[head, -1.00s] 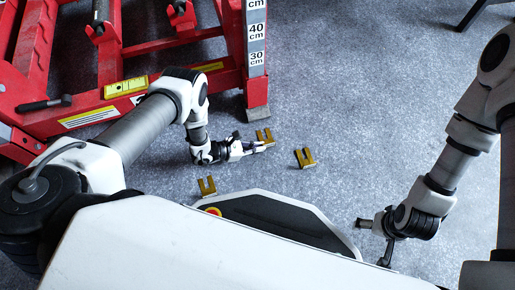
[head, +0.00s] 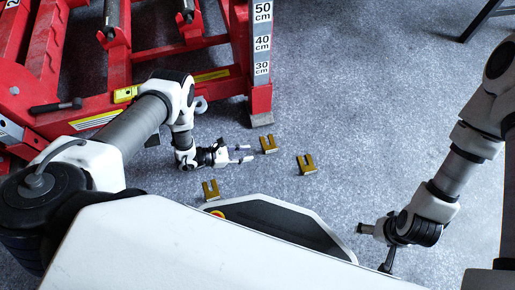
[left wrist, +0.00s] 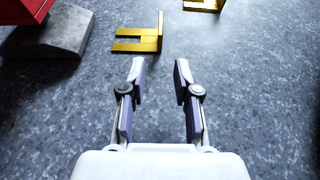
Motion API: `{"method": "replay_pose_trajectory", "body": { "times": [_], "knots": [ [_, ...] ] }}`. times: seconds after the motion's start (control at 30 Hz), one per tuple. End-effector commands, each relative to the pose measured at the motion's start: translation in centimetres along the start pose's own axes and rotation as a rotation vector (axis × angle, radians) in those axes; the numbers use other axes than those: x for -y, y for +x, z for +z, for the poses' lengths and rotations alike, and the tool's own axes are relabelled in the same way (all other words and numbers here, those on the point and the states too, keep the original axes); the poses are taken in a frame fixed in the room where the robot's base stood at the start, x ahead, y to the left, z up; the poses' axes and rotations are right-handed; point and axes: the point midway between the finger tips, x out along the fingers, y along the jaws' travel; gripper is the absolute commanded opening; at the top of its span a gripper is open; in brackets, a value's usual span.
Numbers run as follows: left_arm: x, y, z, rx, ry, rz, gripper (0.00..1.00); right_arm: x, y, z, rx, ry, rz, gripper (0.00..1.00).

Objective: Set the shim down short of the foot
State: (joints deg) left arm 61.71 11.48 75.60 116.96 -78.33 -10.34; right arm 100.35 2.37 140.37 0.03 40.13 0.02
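A brass-coloured, U-shaped shim (head: 268,145) lies on the floor a short way below the grey foot (head: 261,119) of the red post, apart from it. In the left wrist view the same shim (left wrist: 150,40) lies beyond my fingertips, with the foot (left wrist: 55,32) to its left. My left gripper (head: 246,153) is open and empty, just left of the shim and not touching it; its spread fingers (left wrist: 157,75) show in the left wrist view. My right gripper (head: 375,245) is low at the right, away from the shims, its fingers apart and nothing between them.
Two similar brass shims lie on the floor, one to the right (head: 306,164) and one near my base (head: 210,190). The red steel frame (head: 215,84) with its scaled post (head: 262,42) fills the upper left. A dark leg (head: 485,18) stands at top right. Grey floor between is clear.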

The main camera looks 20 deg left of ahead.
Motion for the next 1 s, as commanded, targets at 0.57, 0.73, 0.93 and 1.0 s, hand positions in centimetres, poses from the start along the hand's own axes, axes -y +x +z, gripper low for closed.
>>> {"method": "replay_pose_trajectory", "body": {
  "times": [0.57,0.73,0.93,1.0],
  "knots": [
    [0.0,-5.4,0.0,0.001,0.001,0.000,0.31,0.0,-2.0,0.1,0.002,-0.002,0.000,0.88],
    [0.0,-5.4,0.0,0.001,0.001,0.000,0.31,0.0,-2.0,0.1,0.002,-0.002,0.000,0.88],
    [0.0,-5.4,0.0,0.001,0.001,0.000,0.31,0.0,-2.0,0.1,0.002,-0.002,0.000,0.88],
    [0.0,-5.4,0.0,0.001,0.001,0.000,0.31,0.0,-2.0,0.1,0.002,-0.002,0.000,0.88]
  ]
}}
